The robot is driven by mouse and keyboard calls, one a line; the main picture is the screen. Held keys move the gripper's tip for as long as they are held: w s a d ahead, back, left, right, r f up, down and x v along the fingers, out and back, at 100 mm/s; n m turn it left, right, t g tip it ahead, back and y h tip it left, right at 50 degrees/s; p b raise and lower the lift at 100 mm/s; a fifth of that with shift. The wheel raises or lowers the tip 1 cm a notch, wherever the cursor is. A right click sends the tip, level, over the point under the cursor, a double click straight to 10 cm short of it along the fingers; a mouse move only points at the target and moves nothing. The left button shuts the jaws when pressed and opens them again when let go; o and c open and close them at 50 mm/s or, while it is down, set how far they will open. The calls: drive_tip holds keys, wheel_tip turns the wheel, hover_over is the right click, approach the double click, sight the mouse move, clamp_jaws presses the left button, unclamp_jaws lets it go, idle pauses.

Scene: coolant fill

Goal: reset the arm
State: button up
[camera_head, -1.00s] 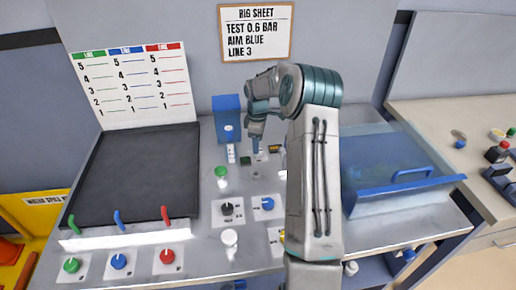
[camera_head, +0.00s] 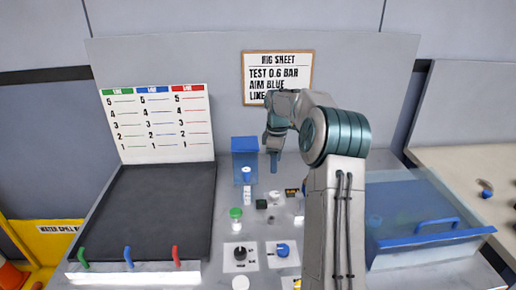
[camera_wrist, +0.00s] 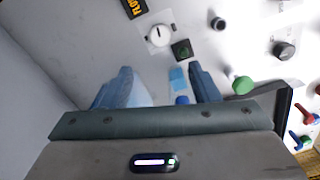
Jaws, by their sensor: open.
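My arm (camera_head: 335,195) reaches up over the bench and bends over at the elbow. My gripper (camera_head: 273,162) points down above the back of the bench, just right of a blue box (camera_head: 244,150) in the head view. In the wrist view my gripper (camera_wrist: 165,88) has its two blue fingers spread apart with nothing held between them. A white knob (camera_wrist: 158,36), a dark green square (camera_wrist: 181,49) and a green-capped item (camera_wrist: 242,85) lie beyond the fingers.
A dark panel (camera_head: 160,215) with green, blue and red levers is at the left. A blue-handled clear bin (camera_head: 400,205) is at the right. Black (camera_head: 240,252) and blue (camera_head: 282,250) knobs sit in front. A sign (camera_head: 277,77) hangs behind.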

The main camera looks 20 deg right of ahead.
drive_tip(key=s+a+r+m+t+h, duration=0.1)
drive_tip(key=s+a+r+m, duration=0.1)
drive_tip(key=s+a+r, duration=0.35)
drive_tip(key=s+a+r+m, duration=0.3)
drive_tip(key=s+a, duration=0.4)
drive_tip(key=s, duration=0.2)
drive_tip(key=s+a+f+m+t, duration=0.1)
drive_tip(key=s+a+m, duration=0.1)
drive_tip(key=s, duration=0.8)
drive_tip(key=s+a+f+m+t+y, duration=0.1)
drive_tip(key=s+a+f+m, duration=0.1)
drive_tip(key=s, duration=0.8)
drive_tip(key=shift+a+m, duration=0.75)
drive_tip(key=shift+m, duration=0.35)
drive_tip(key=shift+s, duration=0.1)
